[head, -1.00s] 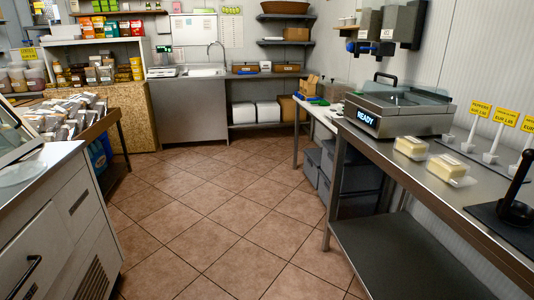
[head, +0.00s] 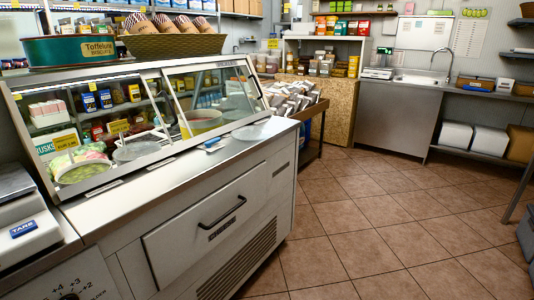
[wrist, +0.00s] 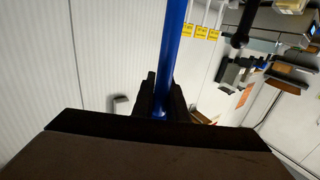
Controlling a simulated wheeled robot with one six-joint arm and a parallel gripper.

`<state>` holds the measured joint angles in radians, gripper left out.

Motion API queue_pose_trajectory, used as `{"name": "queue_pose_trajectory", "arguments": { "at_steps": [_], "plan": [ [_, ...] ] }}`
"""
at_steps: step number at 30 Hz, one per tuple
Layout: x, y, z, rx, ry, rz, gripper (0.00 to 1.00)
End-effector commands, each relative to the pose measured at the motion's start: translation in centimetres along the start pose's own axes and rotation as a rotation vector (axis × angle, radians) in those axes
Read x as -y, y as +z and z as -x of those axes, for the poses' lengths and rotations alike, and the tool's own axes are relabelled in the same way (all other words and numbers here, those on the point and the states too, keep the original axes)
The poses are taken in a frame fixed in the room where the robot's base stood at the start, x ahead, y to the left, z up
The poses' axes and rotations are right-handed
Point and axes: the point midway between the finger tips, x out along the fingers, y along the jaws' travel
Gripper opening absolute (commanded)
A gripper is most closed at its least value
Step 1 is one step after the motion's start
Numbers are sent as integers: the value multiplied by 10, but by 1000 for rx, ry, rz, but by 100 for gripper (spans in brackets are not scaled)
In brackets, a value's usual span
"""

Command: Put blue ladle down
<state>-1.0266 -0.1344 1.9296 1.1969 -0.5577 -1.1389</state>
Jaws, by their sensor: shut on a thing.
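The blue ladle (wrist: 174,50) shows in the wrist view as a straight blue handle running up out of the picture. My gripper (wrist: 160,105) is shut on this handle, with a dark finger on each side of it. The ladle's bowl is outside the wrist view. The ladle and my gripper do not show in the head view. The wrist view is tilted on its side.
In the head view a glass-fronted display counter (head: 225,212) with a steel top stands at the left. A scale (head: 22,225) is at the far left. A sink unit (head: 396,118) stands at the back. The tiled floor (head: 370,225) at centre right is clear.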

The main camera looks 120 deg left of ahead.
Motion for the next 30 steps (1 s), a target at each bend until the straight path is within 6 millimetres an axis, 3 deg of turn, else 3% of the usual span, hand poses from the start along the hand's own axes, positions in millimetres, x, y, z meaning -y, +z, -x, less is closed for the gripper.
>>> {"name": "queue_pose_trajectory", "arguments": {
  "at_steps": [11,21,30],
  "plan": [
    [0,1,0,0,0,0,0],
    [0,51,0,1,1,1,0],
    [0,80,0,2,1,1,0]
  ]
}}
